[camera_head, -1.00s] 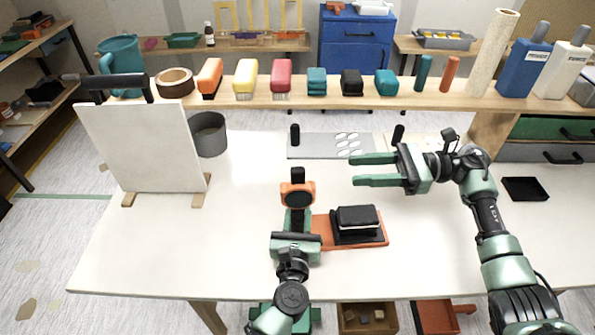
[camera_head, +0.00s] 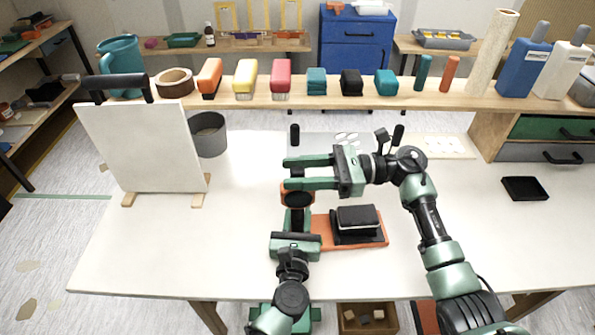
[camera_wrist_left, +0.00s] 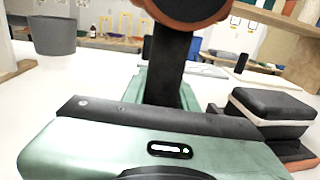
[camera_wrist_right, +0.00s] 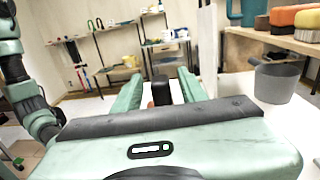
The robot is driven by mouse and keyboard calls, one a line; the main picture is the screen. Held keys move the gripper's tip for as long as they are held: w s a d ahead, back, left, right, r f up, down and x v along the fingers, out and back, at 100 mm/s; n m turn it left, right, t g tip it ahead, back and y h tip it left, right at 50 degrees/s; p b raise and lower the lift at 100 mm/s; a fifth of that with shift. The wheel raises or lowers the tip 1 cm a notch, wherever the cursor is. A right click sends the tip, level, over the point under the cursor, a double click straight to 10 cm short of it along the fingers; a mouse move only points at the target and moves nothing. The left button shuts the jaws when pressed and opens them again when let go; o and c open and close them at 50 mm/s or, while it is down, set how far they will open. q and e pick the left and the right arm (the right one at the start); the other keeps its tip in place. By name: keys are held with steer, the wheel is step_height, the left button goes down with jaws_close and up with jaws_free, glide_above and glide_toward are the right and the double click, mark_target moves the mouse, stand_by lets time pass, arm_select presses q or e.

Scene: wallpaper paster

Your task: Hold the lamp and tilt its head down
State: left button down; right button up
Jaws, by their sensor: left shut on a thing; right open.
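The lamp has an orange head with a dark round face (camera_head: 297,198), above a dark post (camera_wrist_left: 172,70) that shows in the left wrist view. My left gripper (camera_head: 295,222) is shut on the lamp's post below the head; its fingertips are partly hidden. My right gripper (camera_head: 287,172) is open, its two fingers reaching left across the top of the lamp. In the right wrist view, a black upright part of the lamp (camera_wrist_right: 161,92) stands between the open fingers. Whether they touch it, I cannot tell. In the head view the right fingers hide the lamp's top.
A black and white block on an orange board (camera_head: 357,222) lies right of the lamp. A white upright panel (camera_head: 145,145) and grey bucket (camera_head: 208,135) stand at left. A shelf (camera_head: 270,98) with brushes and bottles runs behind. The front-left table is clear.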

jaws_close()
stand_by(1.4)
